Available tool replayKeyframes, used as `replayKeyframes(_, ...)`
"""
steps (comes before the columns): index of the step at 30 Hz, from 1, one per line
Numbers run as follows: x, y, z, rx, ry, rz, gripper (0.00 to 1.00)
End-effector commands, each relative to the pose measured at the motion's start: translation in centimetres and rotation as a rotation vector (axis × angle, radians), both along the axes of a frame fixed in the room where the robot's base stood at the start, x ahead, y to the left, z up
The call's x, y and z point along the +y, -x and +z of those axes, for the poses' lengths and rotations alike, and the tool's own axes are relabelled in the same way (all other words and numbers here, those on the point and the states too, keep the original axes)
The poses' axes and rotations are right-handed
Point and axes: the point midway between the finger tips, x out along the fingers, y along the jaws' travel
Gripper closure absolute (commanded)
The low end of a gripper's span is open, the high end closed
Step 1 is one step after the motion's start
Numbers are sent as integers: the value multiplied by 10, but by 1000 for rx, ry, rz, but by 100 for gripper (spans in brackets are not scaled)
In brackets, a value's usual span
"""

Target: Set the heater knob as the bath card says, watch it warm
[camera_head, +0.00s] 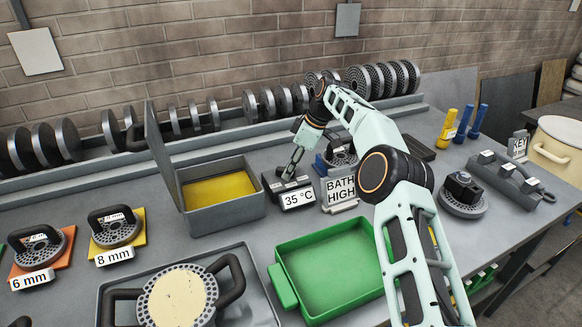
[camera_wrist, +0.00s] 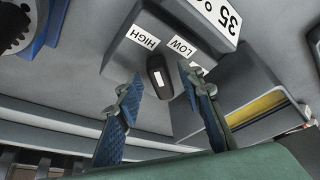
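The bath card (camera_head: 340,189) stands on the bench and reads "BATH HIGH". Left of it is the heater box (camera_head: 275,187), whose display (camera_head: 297,198) reads 35 °C. In the wrist view the dark heater knob (camera_wrist: 155,68) has a white mark and sits between the HIGH label (camera_wrist: 142,38) and the LOW label (camera_wrist: 183,47); I cannot tell which label it points to. My gripper (camera_wrist: 163,92) is open, its blue-padded fingers spread on either side of the knob with nothing between them. In the head view my gripper (camera_head: 290,173) is just above the heater box.
The grey bath (camera_head: 225,212) with yellow contents and raised lid stands left of the heater. A green tray (camera_head: 330,270) is in front. Several dies line the back rack. A die on an orange pad (camera_head: 42,255) and one on a yellow pad (camera_head: 115,230) are at left.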

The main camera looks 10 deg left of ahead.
Motion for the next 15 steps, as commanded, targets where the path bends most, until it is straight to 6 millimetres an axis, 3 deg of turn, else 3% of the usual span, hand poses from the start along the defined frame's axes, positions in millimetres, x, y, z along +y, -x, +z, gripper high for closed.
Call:
replayKeyframes(5,-5,-1,12,-3,-1,-1,65)
replayKeyframes(15,-25,0,61,-3,-1,-1,65)
